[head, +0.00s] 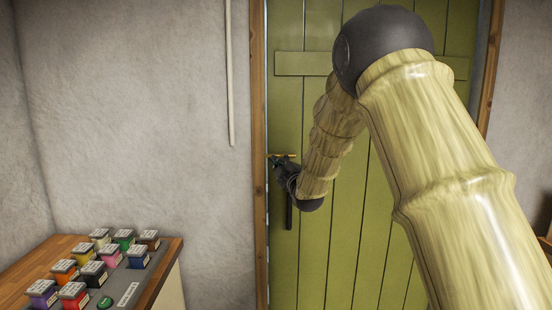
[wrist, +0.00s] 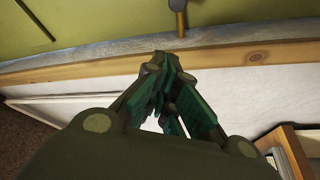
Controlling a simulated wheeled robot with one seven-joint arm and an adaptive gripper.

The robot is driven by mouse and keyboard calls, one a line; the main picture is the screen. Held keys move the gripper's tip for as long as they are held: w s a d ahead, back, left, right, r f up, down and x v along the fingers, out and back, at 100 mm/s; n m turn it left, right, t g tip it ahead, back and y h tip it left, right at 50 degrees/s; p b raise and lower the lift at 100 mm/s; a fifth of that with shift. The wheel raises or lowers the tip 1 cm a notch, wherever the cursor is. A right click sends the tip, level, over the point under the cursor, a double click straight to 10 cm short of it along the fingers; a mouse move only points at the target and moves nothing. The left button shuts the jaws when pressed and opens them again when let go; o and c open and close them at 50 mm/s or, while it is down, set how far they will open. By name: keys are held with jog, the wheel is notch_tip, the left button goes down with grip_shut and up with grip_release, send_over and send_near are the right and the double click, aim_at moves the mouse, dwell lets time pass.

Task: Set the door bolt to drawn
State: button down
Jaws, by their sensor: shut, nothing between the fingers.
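The green plank door (head: 345,230) stands closed in its wooden frame. A small brass-coloured bolt (head: 284,155) lies level near the door's left edge in the head view.
A dark upright door handle (head: 289,212) hangs below the bolt. The wooden door frame (head: 259,200) runs beside it. A wooden-edged bench (head: 160,280) with several coloured labelled blocks stands at the lower left. A thin pale pipe (head: 230,80) runs down the wall.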

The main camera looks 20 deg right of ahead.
aim_at(293, 156)
jog(key=shift+w, duration=0.1)
jog(key=w+d+p, duration=0.2)
jog(key=w+p, duration=0.3)
jog(key=w, duration=0.4)
jog(key=shift+d+f, duration=0.2)
jog(key=shift+d, duration=0.15)
jog(key=shift+d, duration=0.15)
jog(key=shift+s+d+b, duration=0.25)
jog(key=shift+d+b, duration=0.25)
jog(key=shift+d, duration=0.25)
jog(key=shift+s+d+b, duration=0.25)
jog(key=shift+d+b, duration=0.3)
jog(key=shift+d, duration=0.25)
jog(key=shift+s+d+b, duration=0.25)
jog(key=shift+d+b, duration=0.25)
jog(key=shift+d, duration=0.35)
